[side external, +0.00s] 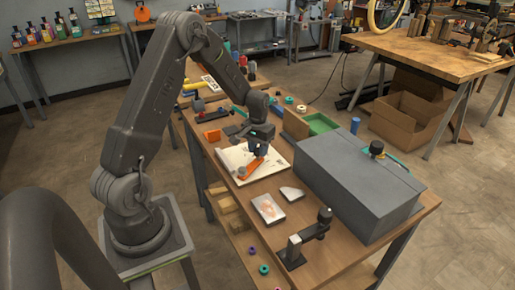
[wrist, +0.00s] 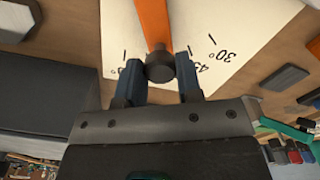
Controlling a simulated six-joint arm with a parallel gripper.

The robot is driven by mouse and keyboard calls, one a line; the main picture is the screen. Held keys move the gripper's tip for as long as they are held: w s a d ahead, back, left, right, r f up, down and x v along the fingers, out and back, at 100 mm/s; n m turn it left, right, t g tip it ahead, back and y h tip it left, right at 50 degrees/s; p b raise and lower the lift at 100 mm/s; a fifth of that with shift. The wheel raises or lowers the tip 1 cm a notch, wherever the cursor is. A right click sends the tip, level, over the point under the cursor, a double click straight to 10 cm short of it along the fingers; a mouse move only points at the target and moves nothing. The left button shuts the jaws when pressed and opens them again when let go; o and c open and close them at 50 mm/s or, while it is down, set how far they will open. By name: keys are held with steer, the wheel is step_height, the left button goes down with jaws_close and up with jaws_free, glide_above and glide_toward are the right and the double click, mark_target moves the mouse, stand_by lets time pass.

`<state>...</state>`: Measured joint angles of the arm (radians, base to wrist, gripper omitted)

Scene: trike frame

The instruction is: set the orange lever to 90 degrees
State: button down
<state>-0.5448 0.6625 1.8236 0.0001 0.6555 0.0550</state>
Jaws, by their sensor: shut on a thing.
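The orange lever (wrist: 153,22) lies over a white dial plate (wrist: 235,20) with black tick marks. In the side view the lever (side external: 246,170) sits on the plate (side external: 229,157), beneath my gripper (side external: 256,150). In the wrist view the lever ends in a dark round knob (wrist: 160,67). My gripper (wrist: 160,77) has its blue fingers on either side of this knob and is shut on it. A "30°" label shows to the right of the lever. Labels nearer the knob are partly hidden by the fingers, so I cannot read the lever's exact angle.
A large grey box (side external: 345,178) stands on the bench right of the plate. Two flat tiles, one (side external: 268,208) and another (side external: 292,193), lie in front. A black bracket (side external: 303,240) stands near the front edge. A green tray (side external: 321,124) is behind.

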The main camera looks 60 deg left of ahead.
steer(key=d+m, duration=0.2)
steer(key=m, duration=0.1)
steer(key=shift+w+d, duration=0.15)
steer(key=shift+w, duration=0.25)
steer(key=shift+d+m, duration=0.95)
steer(key=shift+m, duration=0.35)
steer(key=shift+d, duration=0.1)
steer(key=c, duration=0.8)
jaws_free()
steer(key=shift+r, duration=0.1)
step_height(320, 180, up, 14)
steer(key=shift+f, duration=0.15)
